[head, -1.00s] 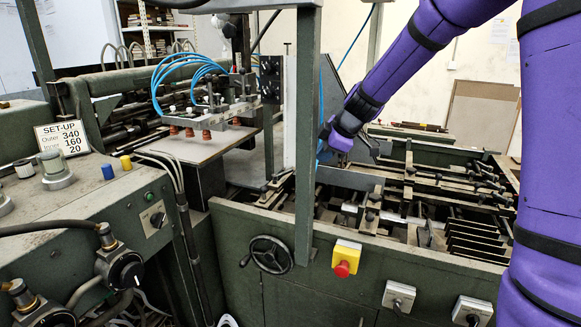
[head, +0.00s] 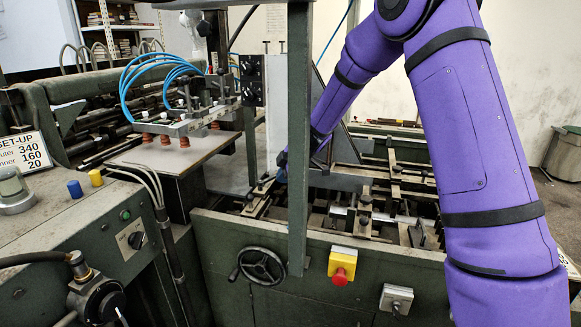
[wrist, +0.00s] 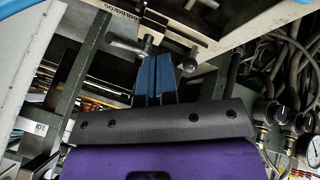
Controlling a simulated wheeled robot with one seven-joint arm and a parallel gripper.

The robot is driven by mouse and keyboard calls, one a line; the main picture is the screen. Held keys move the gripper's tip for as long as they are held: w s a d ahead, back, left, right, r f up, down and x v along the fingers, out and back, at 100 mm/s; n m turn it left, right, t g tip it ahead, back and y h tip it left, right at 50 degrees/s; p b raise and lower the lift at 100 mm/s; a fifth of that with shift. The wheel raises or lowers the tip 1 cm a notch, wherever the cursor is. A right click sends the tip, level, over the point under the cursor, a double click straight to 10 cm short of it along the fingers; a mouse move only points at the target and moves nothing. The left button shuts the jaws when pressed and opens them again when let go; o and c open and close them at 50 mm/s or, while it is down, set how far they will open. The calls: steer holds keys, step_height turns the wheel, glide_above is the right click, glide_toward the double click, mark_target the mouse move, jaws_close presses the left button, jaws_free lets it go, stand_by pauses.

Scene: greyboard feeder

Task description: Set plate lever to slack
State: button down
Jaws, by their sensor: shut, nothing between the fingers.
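My gripper (head: 283,163) is at the back edge of the green machine bed in the head view, partly hidden behind the upright green post. In the wrist view its blue fingers (wrist: 154,68) are together with nothing held. Just beyond the fingertips a metal lever-like rod with a dark end (wrist: 127,46) lies beside a pale plate with a scale (wrist: 122,10). I cannot tell whether the fingers touch it. Another dark knob (wrist: 187,66) is right of the fingers. I cannot tell for certain which part is the plate lever, nor read its setting.
The green post (head: 299,130) stands in front of my gripper. A row of suction cups (head: 182,130) hangs over a grey board (head: 170,152) to the left. A handwheel (head: 262,266) and a red stop button (head: 340,274) are on the front panel. Pressure gauges (wrist: 312,148) show at right.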

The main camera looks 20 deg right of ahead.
steer(key=w, duration=0.1)
steer(key=w+f, duration=0.1)
steer(key=w, duration=0.1)
steer(key=w+f, duration=0.1)
steer(key=shift+w+a, duration=0.25)
steer(key=shift+w, duration=0.05)
steer(key=shift+w+d+n+g+y, duration=0.15)
steer(key=shift+w+n+g+y, duration=0.15)
steer(key=shift+n, duration=0.3)
steer(key=w+n, duration=0.1)
steer(key=n+g+y, duration=0.1)
steer(key=n, duration=0.1)
steer(key=w+n+g, duration=0.1)
steer(key=n, duration=0.1)
steer(key=shift+w+d+y, duration=0.2)
steer(key=shift+w+y, duration=0.1)
steer(key=shift+w, duration=0.2)
steer(key=shift+w+a, duration=0.1)
steer(key=shift+w, duration=0.05)
stand_by(0.6)
